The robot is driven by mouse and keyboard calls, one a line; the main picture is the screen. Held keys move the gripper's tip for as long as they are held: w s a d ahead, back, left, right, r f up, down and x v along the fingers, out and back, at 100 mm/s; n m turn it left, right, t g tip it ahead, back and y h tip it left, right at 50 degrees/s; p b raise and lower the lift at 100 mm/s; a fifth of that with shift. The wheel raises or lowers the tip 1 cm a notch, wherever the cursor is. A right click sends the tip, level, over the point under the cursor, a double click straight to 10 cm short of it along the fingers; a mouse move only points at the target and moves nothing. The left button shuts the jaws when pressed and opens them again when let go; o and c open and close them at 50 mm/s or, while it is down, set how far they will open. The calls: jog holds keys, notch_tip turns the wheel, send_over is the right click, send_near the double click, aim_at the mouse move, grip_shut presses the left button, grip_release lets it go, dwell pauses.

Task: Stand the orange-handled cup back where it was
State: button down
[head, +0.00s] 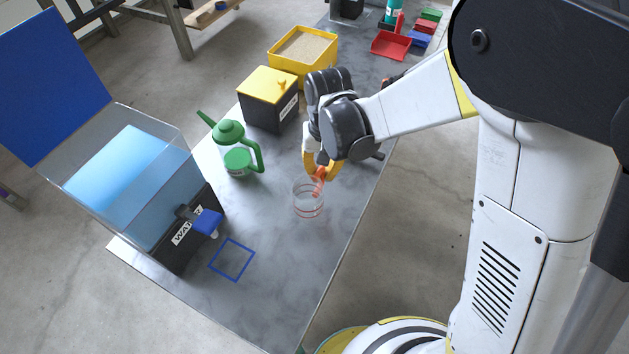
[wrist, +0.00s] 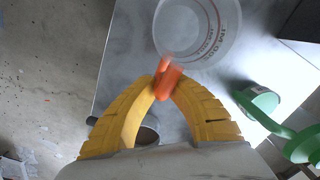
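The clear cup (head: 308,205) has red rings and an orange handle (head: 319,181). It is near the right edge of the grey table in the head view. The cup looks about upright. I cannot tell whether its base touches the table.
A blue square outline (head: 232,260) is on the table (head: 270,310), before the water tank (head: 130,190) with its blue tap (head: 207,222). A green can (head: 230,132) stands left of the cup. A yellow-lidded black box (head: 268,98) and a yellow sand bin (head: 329,49) stand behind.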

jog(key=shift+w+a+f+b, duration=0.3)
jog(key=shift+f+b, duration=0.1)
jog(key=shift+f, duration=0.5)
jog(key=shift+w+a+f+b, duration=0.25)
jog(key=shift+f+b, duration=0.1)
jog(key=shift+f, duration=0.55)
jog(key=shift+w+a+f+b, duration=0.3)
jog(key=shift+f+b, duration=0.1)
jog(key=shift+f, duration=0.5)
jog(key=shift+f, duration=0.1)
jog(key=shift+f, duration=0.15)
jog(key=c, duration=1.6)
grip_release()
